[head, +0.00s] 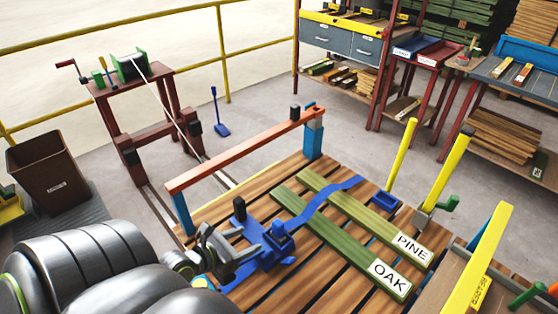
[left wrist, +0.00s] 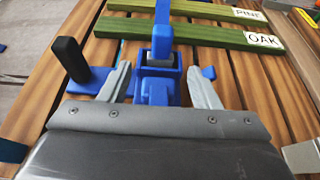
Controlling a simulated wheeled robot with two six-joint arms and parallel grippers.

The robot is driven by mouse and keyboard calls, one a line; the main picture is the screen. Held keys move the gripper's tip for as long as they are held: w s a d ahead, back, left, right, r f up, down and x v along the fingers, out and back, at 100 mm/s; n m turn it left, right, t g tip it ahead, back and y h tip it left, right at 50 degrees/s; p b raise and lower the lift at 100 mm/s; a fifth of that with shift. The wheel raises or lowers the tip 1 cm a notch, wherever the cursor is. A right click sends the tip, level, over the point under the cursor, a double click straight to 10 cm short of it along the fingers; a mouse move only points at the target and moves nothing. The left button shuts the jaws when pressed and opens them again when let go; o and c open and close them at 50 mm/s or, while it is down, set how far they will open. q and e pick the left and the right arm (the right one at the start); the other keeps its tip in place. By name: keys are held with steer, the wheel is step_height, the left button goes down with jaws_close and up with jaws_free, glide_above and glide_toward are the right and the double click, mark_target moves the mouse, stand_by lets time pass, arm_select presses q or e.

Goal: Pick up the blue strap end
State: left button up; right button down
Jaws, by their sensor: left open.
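A blue strap (head: 325,203) runs over the green boards on the slatted wooden deck (head: 325,262), from a blue ratchet-like buckle (head: 280,240) to near a small blue tray-like piece (head: 386,199). In the left wrist view, the buckle (left wrist: 157,92) and the upright strap (left wrist: 162,30) lie ahead of my palm. My left gripper (head: 254,250) is open at the buckle. In the wrist view its grey fingers (left wrist: 158,72) stand on either side of the buckle's blue parts. I cannot tell whether they touch, or which blue part is the strap end. My right gripper is out of view.
Green boards marked PINE (head: 375,218) and OAK (head: 345,243) lie across the deck. An orange bar (head: 245,150) on blue posts spans its far side. A black-handled lever (left wrist: 72,62) stands left of the fingers. Yellow posts (head: 447,172) rise at the right.

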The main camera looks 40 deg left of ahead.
mark_target(274, 229)
arm_select(q)
steer(key=b+x, duration=0.1)
steer(key=x, duration=0.7)
steer(key=shift+d+b+x, duration=0.2)
steer(key=shift+b+x, duration=0.8)
steer(key=shift+x, duration=1.65)
steer(key=shift+s, duration=0.1)
steer(key=shift+c, duration=0.3)
steer(key=c, duration=1.1)
steer(key=shift+o, duration=0.2)
step_height(274, 229, up, 8)
steer(key=p, duration=0.6)
steer(key=shift+r, duration=0.15)
steer(key=shift+r+p, duration=0.85)
steer(key=shift+r, duration=0.1)
